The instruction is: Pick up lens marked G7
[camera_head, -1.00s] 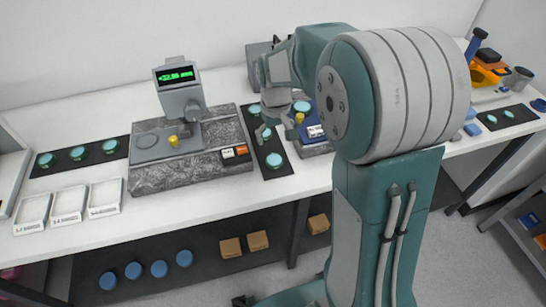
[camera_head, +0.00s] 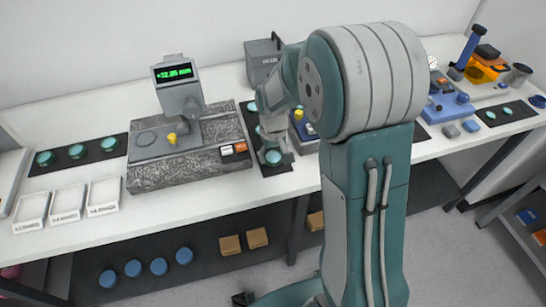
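Teal round lenses lie on dark mats, and their markings are too small to read, so I cannot tell which is G7. On the middle mat (camera_head: 284,170), a front lens (camera_head: 273,159) shows right at my gripper (camera_head: 271,153). Another lens (camera_head: 252,107) lies at the back of that mat, and a third is partly covered by my arm. My gripper points down over the front part of the mat. I cannot tell whether its fingers touch or hold the front lens. The left mat (camera_head: 92,153) carries three lenses, including one at its right end (camera_head: 109,145).
A grey instrument with a green display (camera_head: 174,72) stands on a granite block (camera_head: 185,172) left of my gripper. Three white trays (camera_head: 67,203) sit at the front left. A grey box (camera_head: 262,60) stands behind. Blue fixtures and another lens mat (camera_head: 506,112) lie right of my arm.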

